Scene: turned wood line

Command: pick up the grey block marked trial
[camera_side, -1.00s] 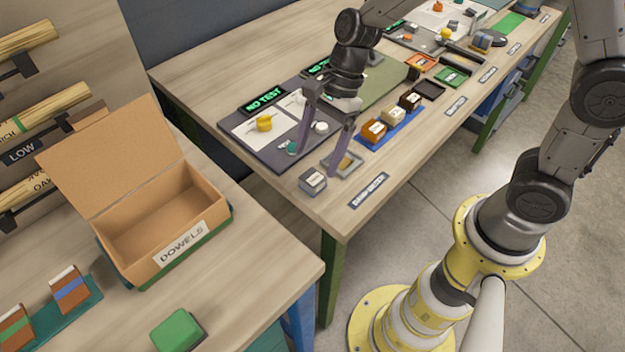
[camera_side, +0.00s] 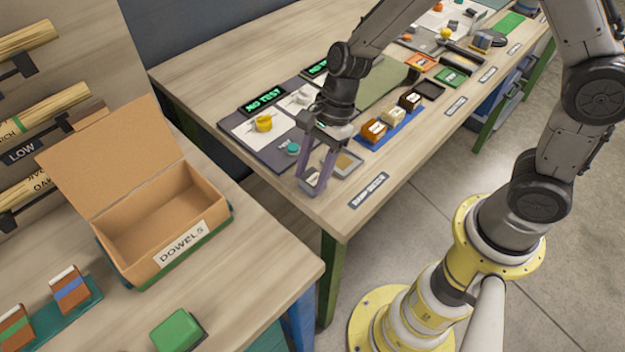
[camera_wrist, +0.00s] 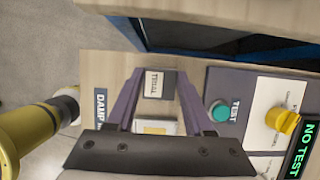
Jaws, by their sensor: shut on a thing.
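The grey block (camera_side: 311,182) with a pale label stands on the table near its front left corner. In the wrist view the block (camera_wrist: 158,84) shows the word trial on its label. My gripper (camera_side: 314,183) is down over the block with one finger on each side of it. In the wrist view the fingertips of my gripper (camera_wrist: 158,80) are closed against the block's sides. The block's sides are partly hidden by the fingers, and I cannot tell whether it is clear of the table.
A small tray with a tan pad (camera_side: 347,163) lies right beside the gripper. A dark test board (camera_side: 272,155) with a teal button (camera_side: 292,148) and a yellow knob (camera_side: 264,123) is behind left. A blue tray (camera_side: 377,144) holds several small blocks. The table edge is close in front.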

